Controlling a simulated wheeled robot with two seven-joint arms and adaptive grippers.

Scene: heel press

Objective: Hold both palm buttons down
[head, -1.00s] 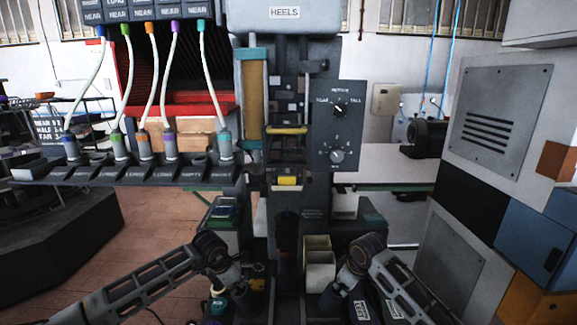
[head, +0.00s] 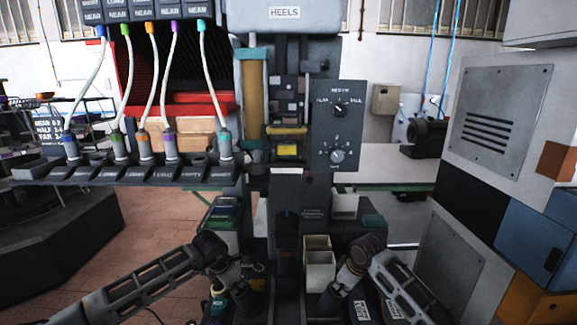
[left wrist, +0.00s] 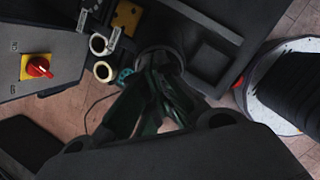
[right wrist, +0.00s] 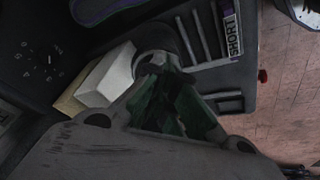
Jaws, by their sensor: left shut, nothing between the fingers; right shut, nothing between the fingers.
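My left gripper (head: 240,290) is shut and empty, pointing down at the left of the press base. In the left wrist view its tips (left wrist: 162,68) meet a dark round cap (left wrist: 158,52), which looks like the left palm button. My right gripper (head: 334,291) is shut and empty, pointing down at the right of the base. In the right wrist view its tips (right wrist: 155,66) meet a similar dark round cap (right wrist: 152,54), seemingly the right palm button. The fingers cover much of both caps. I cannot tell how far either is pressed.
The heel press (head: 291,14) stands between my arms, with a yellow block (head: 288,150) in its middle. A dial panel (head: 338,133) is at its right. White bins (head: 319,271) stand between the grippers. A red knob on a yellow plate (left wrist: 38,67) is left in the left wrist view.

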